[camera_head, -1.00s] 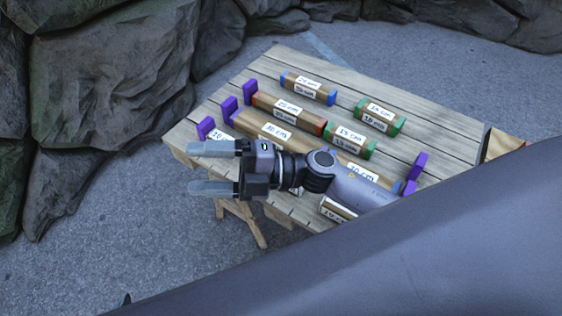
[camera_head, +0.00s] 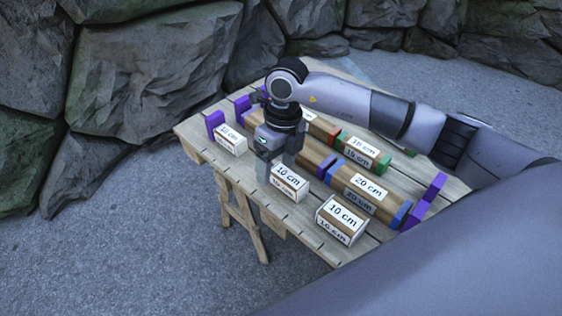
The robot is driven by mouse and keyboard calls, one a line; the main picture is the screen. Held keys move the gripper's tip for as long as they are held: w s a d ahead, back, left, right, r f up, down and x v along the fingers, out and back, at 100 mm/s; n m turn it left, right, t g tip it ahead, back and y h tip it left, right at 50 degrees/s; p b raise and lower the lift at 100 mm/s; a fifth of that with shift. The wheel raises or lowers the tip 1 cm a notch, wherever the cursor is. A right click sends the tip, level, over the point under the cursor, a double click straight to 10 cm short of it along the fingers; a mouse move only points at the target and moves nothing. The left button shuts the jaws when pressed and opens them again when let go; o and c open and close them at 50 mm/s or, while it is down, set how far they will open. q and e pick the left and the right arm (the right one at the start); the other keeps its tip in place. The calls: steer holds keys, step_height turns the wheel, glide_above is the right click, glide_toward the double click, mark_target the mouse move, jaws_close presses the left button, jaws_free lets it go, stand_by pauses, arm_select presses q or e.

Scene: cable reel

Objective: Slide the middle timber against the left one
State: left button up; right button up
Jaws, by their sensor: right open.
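Three short timbers labelled "10 cm" with white ends lie in the front row on the table. The left timber (camera_head: 231,142) is near the purple block at the left end. The middle timber (camera_head: 290,184) lies apart from it, with a gap between them. The right timber (camera_head: 342,221) lies farther right, also apart. My right gripper (camera_head: 275,174) points down with its fingers open at the left end of the middle timber. Whether the fingers touch it is unclear. My left gripper is not in view.
Behind the front row lie a "20 cm" timber with blue ends (camera_head: 368,191) and a "15 cm" timber with green ends (camera_head: 364,153). Purple blocks stand at the left (camera_head: 215,124) and right (camera_head: 436,186) ends of the wooden table (camera_head: 200,127). My arm hides part of the back rows.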

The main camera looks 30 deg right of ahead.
mark_target(285, 173)
steer(key=shift+w+d+r+h, duration=0.2)
steer(key=shift+w+d+h, duration=0.15)
steer(key=shift+d, duration=0.35)
steer(key=shift+w+d+r+h, duration=0.15)
steer(key=shift+w+d+h, duration=0.1)
steer(key=shift+d+h, duration=0.3)
steer(key=shift+f+b, duration=0.65)
steer(key=shift+f, duration=2.95)
steer(key=c, duration=1.1)
